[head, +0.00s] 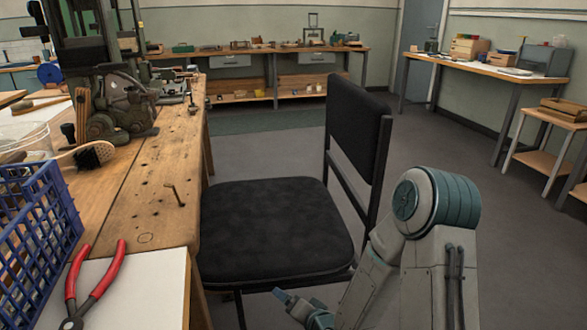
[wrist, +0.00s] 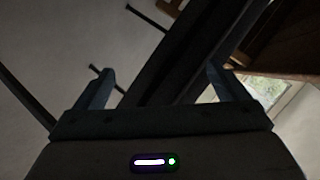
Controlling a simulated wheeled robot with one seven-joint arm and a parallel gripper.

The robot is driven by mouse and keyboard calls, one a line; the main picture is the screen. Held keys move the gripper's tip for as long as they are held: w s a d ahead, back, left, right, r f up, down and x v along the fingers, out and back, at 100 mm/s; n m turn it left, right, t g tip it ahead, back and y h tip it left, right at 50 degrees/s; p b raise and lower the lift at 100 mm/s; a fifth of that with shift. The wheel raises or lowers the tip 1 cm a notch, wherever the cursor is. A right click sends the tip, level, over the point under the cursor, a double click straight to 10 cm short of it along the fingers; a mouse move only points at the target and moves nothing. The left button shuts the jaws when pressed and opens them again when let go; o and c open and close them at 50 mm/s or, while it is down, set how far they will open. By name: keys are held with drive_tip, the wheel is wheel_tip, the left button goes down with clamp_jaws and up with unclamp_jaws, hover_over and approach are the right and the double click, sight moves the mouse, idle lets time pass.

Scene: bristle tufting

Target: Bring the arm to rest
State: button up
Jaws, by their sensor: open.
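My arm (head: 430,225) is folded low at the right of the head view, in front of the black chair. My gripper shows only in part at the bottom of the head view, below the chair seat. In the wrist view my gripper (wrist: 165,92) has its two fingers spread wide apart, with nothing held between them. Dark chair parts show behind the fingers, out of focus and dim.
A black chair (head: 270,225) stands beside the wooden workbench (head: 160,190). The bench holds a blue crate (head: 40,225), red-handled pliers (head: 95,285), a brush (head: 95,154) and a machine (head: 110,95). Open floor (head: 440,140) lies behind the chair.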

drive_tip(key=s+d+r+n+g+h, duration=0.5)
drive_tip(key=d+r, duration=0.3)
drive_tip(key=d, duration=0.3)
drive_tip(key=s+d+r+g, duration=0.1)
drive_tip(key=s+r+g, duration=0.1)
drive_tip(key=s+r, duration=0.3)
drive_tip(key=s+d+r+g+h, duration=0.1)
drive_tip(key=s+d+r+g, duration=0.1)
drive_tip(key=s+r, duration=0.3)
drive_tip(key=s, duration=0.4)
drive_tip(key=shift+s+d+h, duration=0.2)
drive_tip(key=shift+s+h, duration=0.1)
drive_tip(key=shift+s, duration=0.1)
